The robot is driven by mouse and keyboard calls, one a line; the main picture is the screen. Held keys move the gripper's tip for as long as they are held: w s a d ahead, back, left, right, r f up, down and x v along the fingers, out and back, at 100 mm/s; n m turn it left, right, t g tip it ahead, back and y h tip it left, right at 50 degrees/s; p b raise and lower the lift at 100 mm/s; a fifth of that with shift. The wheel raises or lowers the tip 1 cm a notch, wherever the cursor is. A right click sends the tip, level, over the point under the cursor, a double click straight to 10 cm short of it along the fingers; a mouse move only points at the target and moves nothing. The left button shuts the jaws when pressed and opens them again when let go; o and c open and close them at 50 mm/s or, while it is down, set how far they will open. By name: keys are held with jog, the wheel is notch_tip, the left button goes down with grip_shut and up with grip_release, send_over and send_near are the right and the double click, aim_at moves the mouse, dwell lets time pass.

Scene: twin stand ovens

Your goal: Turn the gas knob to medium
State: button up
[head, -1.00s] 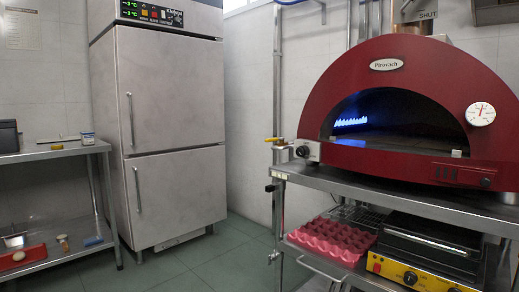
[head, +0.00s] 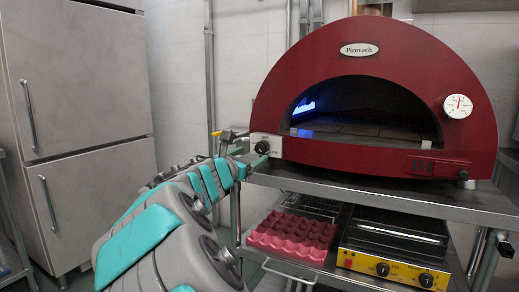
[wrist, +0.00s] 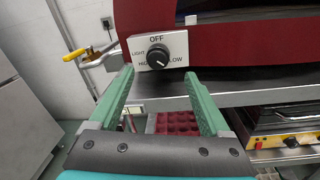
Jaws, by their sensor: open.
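The gas knob (head: 262,147) is a black round dial on a pale plate at the oven's lower left front. In the wrist view the knob (wrist: 158,56) sits under the word OFF, with LIGHT and HIGH to its left and LOW to its right. I cannot clearly make out its pointer. My gripper (wrist: 159,74) is open, with its two green fingers spread below and in front of the knob, apparently apart from it. In the head view my gripper (head: 251,159) is near the plate and partly hides it. The red oven (head: 375,100) has blue flames (head: 304,108) inside at the left.
A yellow-handled gas valve (wrist: 75,55) and pipe are left of the knob. The steel stand's edge (head: 390,200) runs below the oven. A pink egg tray (head: 291,233) and a yellow-fronted grill (head: 392,268) stand on the lower shelf. A tall fridge (head: 75,110) stands at the left.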

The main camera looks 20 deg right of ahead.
aim_at(259, 149)
jog(key=x, duration=0.7)
jog(key=shift+w+d, duration=0.15)
jog(key=shift+w, duration=0.2)
grip_shut()
dwell(0.4)
